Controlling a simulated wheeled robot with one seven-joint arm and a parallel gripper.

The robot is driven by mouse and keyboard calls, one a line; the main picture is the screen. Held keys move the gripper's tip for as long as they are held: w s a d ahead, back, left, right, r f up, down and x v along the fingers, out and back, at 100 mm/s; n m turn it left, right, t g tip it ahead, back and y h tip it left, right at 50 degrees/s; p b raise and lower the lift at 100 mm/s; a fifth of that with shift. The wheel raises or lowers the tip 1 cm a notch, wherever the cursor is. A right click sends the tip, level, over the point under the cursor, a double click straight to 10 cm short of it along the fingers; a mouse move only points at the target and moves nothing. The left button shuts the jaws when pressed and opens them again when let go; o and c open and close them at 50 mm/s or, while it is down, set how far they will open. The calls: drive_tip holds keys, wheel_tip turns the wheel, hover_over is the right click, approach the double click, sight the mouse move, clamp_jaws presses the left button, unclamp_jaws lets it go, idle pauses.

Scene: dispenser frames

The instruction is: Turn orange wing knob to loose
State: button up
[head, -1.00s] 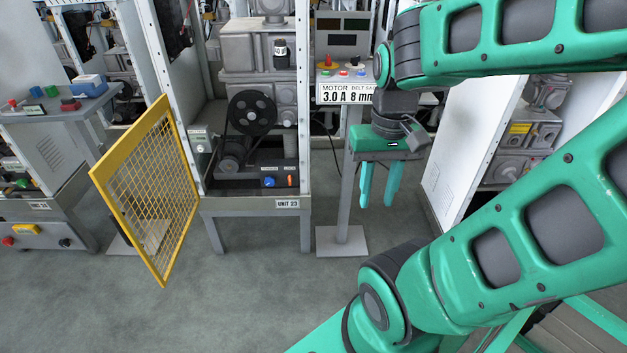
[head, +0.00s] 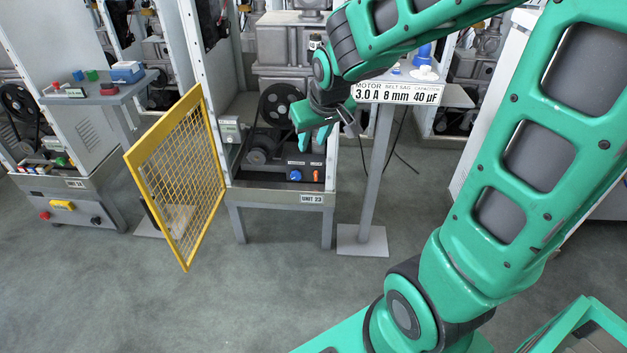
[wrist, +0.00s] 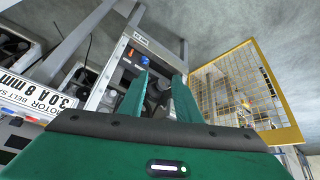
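The orange wing knob (head: 316,175) sits on the dark base panel (head: 268,177) of the Unit 23 frame, to the right of a blue knob (head: 295,175). In the wrist view the orange knob (wrist: 130,53) shows beyond my fingers, near the blue knob (wrist: 145,60). My gripper (head: 312,142) is in front of the frame's opening, above and apart from the knobs. In the wrist view its two green fingers (wrist: 158,98) are spread apart with nothing between them. Which way the knob's wings are turned is too small to tell.
A yellow mesh guard (head: 180,180) stands swung open at the left of the frame. A post with a sign (head: 397,94) stands to the right. A black pulley (head: 280,105) and motor (head: 262,148) are inside. The floor in front is clear.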

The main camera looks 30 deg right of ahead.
drive_tip(key=w+d+f+t, duration=0.15)
drive_tip(key=w+f, duration=0.25)
drive_tip(key=w, duration=0.6)
drive_tip(key=w+d+f+t, duration=0.15)
drive_tip(key=w+f, duration=0.35)
drive_tip(key=w, duration=0.5)
drive_tip(key=w+d+f+m+t+h, duration=0.1)
drive_tip(key=w+d+f+t+h, duration=0.2)
drive_tip(key=w+f, duration=0.85)
drive_tip(key=m+t+h, duration=0.3)
drive_tip(key=m+h, duration=0.2)
drive_tip(key=h, duration=0.1)
approach(316, 175)
drive_tip(key=x, duration=0.9)
drive_tip(key=shift+w+f, duration=0.1)
drive_tip(key=shift+w, duration=0.1)
